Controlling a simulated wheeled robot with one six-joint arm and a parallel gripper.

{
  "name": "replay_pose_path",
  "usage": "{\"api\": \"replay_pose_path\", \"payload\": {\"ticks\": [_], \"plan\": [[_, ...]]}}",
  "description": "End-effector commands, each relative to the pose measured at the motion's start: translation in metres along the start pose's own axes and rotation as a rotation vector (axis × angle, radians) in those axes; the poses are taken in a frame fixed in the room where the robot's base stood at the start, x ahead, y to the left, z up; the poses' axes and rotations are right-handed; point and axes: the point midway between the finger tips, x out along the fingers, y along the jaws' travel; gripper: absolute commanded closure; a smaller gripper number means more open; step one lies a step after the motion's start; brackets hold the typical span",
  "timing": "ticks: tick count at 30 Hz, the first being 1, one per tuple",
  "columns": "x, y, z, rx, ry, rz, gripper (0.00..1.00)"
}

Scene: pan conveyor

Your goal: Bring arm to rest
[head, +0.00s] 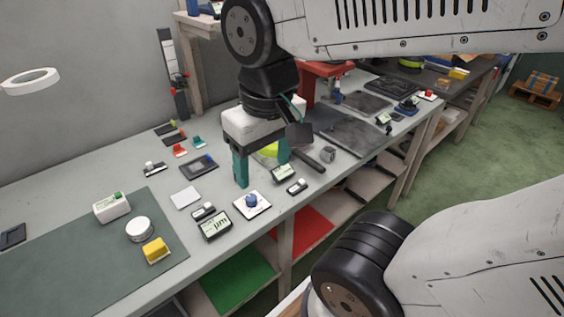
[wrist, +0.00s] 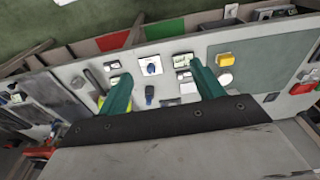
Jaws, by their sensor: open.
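My gripper (head: 262,169) hangs over the middle of the long grey workbench (head: 75,180) in the head view. Its two teal fingers are spread apart with nothing between them. In the wrist view my gripper (wrist: 160,92) is also open and empty, with the bench top and small devices below it. My white arm links cross the top and lower right of the head view. The fingers appear to be above the bench, but their exact height cannot be told.
A green mat (head: 70,255) holds a yellow block (head: 156,250) at left. Dark plates (head: 352,133) lie at right. A post (head: 172,75) stands behind.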

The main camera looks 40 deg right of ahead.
Motion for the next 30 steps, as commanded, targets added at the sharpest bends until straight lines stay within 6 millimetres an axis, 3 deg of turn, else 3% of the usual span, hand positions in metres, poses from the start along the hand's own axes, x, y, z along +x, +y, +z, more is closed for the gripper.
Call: {"api": "replay_pose_path", "payload": {"ticks": [3,6,30], "plan": [[-0.003,0.012,0.019,0.0,0.012,0.004,0.33],[-0.003,0.016,0.025,-0.003,0.013,0.006,0.33],[-0.004,0.016,0.026,-0.005,0.013,0.006,0.33]]}}
